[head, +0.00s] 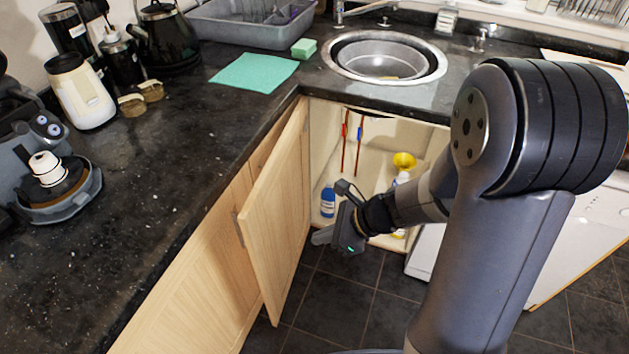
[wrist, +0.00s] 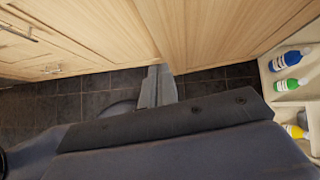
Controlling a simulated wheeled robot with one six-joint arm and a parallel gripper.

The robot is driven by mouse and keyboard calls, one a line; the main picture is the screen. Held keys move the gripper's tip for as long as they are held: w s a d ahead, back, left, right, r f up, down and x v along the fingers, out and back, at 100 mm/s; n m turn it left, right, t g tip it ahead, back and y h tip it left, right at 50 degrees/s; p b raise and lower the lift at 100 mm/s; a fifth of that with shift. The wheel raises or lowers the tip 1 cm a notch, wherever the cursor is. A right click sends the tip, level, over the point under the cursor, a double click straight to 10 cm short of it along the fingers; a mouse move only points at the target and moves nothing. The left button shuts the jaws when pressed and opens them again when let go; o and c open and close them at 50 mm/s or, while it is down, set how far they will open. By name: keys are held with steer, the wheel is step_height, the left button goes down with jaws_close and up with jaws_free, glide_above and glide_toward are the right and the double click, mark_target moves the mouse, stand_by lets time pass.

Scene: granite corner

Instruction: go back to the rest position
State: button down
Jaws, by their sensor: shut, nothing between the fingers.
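My gripper (head: 322,236) is low in front of the open cabinet under the sink, to the right of the open wooden cabinet door (head: 275,215). Its fingers are shut with nothing between them. In the wrist view the closed fingers (wrist: 157,88) point toward wooden cabinet fronts, over the dark floor. My arm comes in from the right and hides part of the cabinet opening.
In the cabinet are a blue bottle (head: 328,203) and a yellow item (head: 403,161); the wrist view shows a green bottle (wrist: 290,85) too. The dark counter (head: 180,140) runs above, with the sink (head: 383,58). Tiled floor (head: 335,305) lies clear below the gripper.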

steer(key=w+a+r+b+x, duration=0.1)
steer(key=b+x, duration=0.1)
steer(key=x, duration=1)
steer(key=shift+a+r, duration=0.2)
steer(key=shift+a, duration=0.1)
steer(key=shift+a, duration=0.1)
